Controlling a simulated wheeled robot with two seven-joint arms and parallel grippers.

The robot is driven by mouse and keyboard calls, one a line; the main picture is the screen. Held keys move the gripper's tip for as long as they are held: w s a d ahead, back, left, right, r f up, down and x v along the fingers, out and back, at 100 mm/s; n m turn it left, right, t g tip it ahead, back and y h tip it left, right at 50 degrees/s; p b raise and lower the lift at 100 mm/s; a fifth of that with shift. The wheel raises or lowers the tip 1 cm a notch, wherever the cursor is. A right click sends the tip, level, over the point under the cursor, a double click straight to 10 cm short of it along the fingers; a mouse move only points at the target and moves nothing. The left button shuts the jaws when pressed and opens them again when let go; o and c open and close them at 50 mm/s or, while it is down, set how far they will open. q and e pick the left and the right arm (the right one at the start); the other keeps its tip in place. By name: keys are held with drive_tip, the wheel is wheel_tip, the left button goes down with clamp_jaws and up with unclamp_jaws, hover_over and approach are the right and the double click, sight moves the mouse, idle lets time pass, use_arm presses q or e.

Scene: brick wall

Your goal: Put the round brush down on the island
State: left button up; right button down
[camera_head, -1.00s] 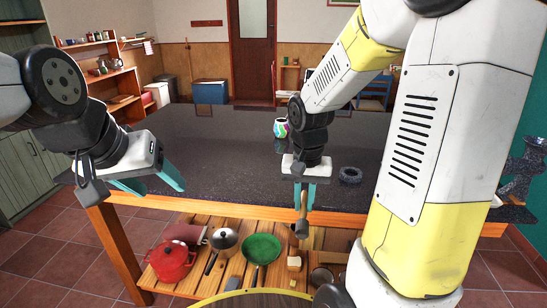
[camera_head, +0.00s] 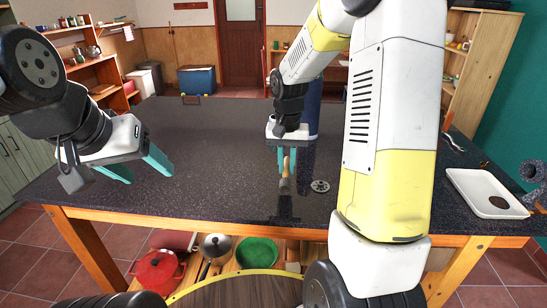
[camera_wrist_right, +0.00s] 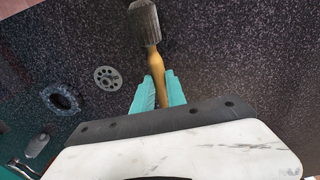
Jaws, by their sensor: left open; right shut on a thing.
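The round brush (camera_head: 284,186) has a tan wooden handle and a grey head. My right gripper (camera_head: 286,171) is shut on its handle and holds it head down above the near part of the island (camera_head: 200,150), a dark speckled top. The brush's reflection shows below it; I cannot tell whether the head touches the top. In the right wrist view the brush handle (camera_wrist_right: 156,62) sits between the teal fingers and the head points away. My left gripper (camera_head: 148,171) is open and empty over the island's left part.
A grey perforated disc (camera_head: 320,186) lies just right of the brush. A dark ring (camera_wrist_right: 62,99) lies beyond it in the wrist view. A white tray (camera_head: 487,193) is at the island's right. The island's middle is clear. Pans and a red pot (camera_head: 157,270) are on the shelf below.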

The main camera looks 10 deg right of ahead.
drive_tip(key=w, duration=0.5)
drive_tip(key=shift+w+d+f, duration=0.15)
drive_tip(key=shift+w+f, duration=0.15)
drive_tip(key=shift+w, duration=0.1)
drive_tip(key=shift+f, duration=1.75)
drive_tip(key=shift+f, duration=0.1)
drive_tip(key=c, duration=1.4)
unclamp_jaws()
drive_tip(key=shift+o, duration=0.2)
